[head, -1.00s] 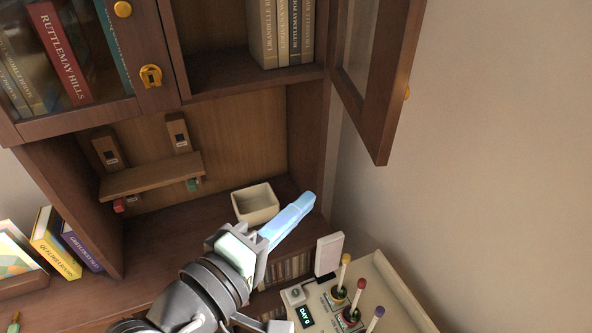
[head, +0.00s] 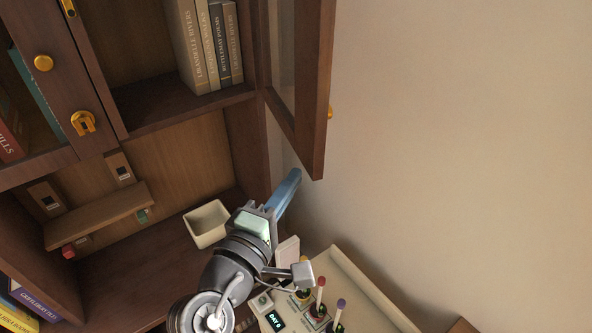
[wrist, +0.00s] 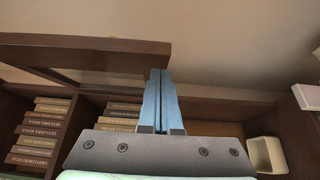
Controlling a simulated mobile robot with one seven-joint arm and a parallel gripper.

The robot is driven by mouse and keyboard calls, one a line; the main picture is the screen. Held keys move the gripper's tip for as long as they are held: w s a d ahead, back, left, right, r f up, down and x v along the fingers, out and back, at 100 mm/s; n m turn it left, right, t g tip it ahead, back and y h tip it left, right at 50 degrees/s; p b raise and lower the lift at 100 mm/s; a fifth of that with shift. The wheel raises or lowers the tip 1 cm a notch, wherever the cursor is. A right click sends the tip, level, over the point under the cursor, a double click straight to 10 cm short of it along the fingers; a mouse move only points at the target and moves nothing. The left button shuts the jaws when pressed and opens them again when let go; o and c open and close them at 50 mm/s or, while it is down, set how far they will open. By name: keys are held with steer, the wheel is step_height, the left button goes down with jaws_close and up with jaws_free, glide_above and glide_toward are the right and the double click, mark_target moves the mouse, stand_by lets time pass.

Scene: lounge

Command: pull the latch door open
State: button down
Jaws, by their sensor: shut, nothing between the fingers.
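A glass-fronted wooden door (head: 312,110) stands swung open at the right of the cabinet, with a gold knob (head: 331,112) on its far face. It also shows in the wrist view (wrist: 110,46), just left of and behind my fingers. The left door (head: 90,140) is closed and carries a gold latch (head: 83,123) and a round gold knob (head: 43,63). My gripper (head: 294,174) is shut and empty, its blue fingers pressed together, close by the open door's lower corner. In the wrist view my fingers (wrist: 161,76) point up past the door's end. I cannot tell whether they touch it.
Books (head: 208,48) stand in the open compartment. A cream bowl (head: 207,224) sits on the lower shelf left of my gripper. A small shelf (head: 95,215) hangs at the left. A cream console (head: 345,275) with several colored-knob levers is below right. The wall at right is bare.

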steer(key=shift+w+d, duration=0.15)
steer(key=shift+d, duration=0.3)
steer(key=shift+d, duration=0.1)
